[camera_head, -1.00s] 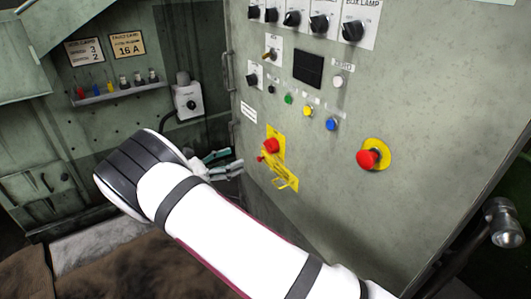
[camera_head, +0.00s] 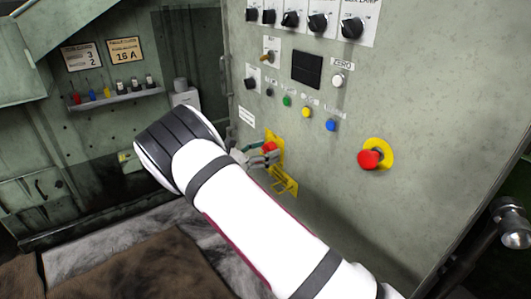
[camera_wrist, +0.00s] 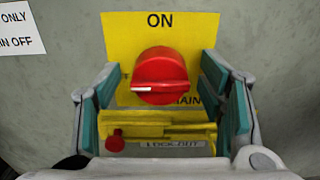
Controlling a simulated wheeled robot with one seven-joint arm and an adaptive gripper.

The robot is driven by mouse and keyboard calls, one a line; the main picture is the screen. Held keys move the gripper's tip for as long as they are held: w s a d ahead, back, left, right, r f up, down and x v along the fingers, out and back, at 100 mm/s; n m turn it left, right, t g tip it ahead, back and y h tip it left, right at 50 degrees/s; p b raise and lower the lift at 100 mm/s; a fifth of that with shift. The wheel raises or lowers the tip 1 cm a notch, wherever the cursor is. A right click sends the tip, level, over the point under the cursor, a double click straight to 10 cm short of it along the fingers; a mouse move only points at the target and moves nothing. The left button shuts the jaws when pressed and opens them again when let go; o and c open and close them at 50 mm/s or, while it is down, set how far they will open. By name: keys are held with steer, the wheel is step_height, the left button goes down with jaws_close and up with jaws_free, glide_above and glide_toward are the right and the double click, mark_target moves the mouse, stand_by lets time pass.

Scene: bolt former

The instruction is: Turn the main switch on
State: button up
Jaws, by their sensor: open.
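The main switch is a red rotary knob (camera_wrist: 160,75) on a yellow plate (camera_wrist: 122,27) marked ON at the top. It also shows in the head view (camera_head: 270,147), partly behind my gripper (camera_head: 252,154). The white mark on the knob points left in the wrist view. A yellow lockout bar (camera_wrist: 150,131) with a small red pin (camera_wrist: 115,141) sits below the knob. My gripper (camera_wrist: 161,78) is open, with one teal-padded finger on each side of the knob. Gaps show between the pads and the knob.
A red emergency button (camera_head: 369,159) on a yellow disc sticks out to the right. Small green, yellow and blue buttons (camera_head: 306,112) and a row of black rotary knobs (camera_head: 318,23) are above. A shelf (camera_head: 118,97) with small coloured items is at the back left.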

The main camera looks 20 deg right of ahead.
steer(key=shift+d, duration=0.15)
steer(key=shift+c, duration=0.5)
steer(key=c, duration=1)
steer(key=shift+c, duration=0.2)
